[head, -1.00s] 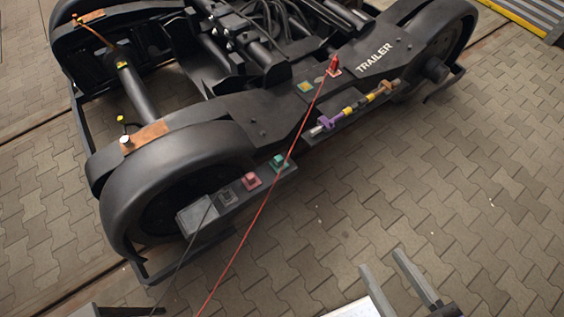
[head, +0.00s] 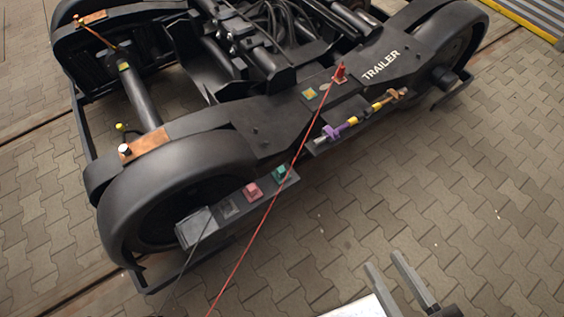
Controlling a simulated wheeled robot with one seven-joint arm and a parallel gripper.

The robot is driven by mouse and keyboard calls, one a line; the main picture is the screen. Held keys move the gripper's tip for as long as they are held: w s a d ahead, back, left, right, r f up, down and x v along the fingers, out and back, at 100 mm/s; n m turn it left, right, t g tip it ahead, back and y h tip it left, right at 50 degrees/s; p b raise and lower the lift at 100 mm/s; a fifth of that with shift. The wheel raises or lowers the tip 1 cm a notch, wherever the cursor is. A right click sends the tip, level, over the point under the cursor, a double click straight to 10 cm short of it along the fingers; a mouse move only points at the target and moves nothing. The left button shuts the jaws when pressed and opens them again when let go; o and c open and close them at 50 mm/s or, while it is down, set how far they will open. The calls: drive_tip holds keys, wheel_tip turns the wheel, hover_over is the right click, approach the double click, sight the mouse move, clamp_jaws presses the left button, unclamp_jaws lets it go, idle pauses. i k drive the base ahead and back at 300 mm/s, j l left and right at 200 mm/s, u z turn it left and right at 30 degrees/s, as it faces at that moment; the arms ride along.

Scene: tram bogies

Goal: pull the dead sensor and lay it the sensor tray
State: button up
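In the head view, a dark rail (head: 237,206) along the bogie's near side carries a pink block (head: 252,192), a teal block (head: 280,174), a dark grey block (head: 226,208) and a larger grey box (head: 196,226) with a thin dark cable. A red plug-like piece (head: 340,73) with a long red cable stands on the frame beside "TRAILER". I cannot tell which of these is the dead sensor, and no tray is clearly marked for sensors. My gripper (head: 383,260) is at the bottom right, over the paving, open and empty, well apart from the bogie.
The black bogie (head: 265,135) fills the upper left, with big wheels. A narrow shelf (head: 317,148) on its side holds a purple, yellow and brown tool (head: 360,116). A white panel edge (head: 352,308) shows at the bottom. The paving (head: 480,190) at right is clear.

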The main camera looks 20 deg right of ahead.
sight(281, 172)
drive_tip(key=i+l, duration=0.2)
drive_tip(key=i, duration=0.2)
drive_tip(key=i+l, duration=0.25)
drive_tip(key=i, duration=0.15)
drive_tip(key=i+l, duration=0.2)
drive_tip(key=i, duration=0.15)
drive_tip(key=u, duration=1.55)
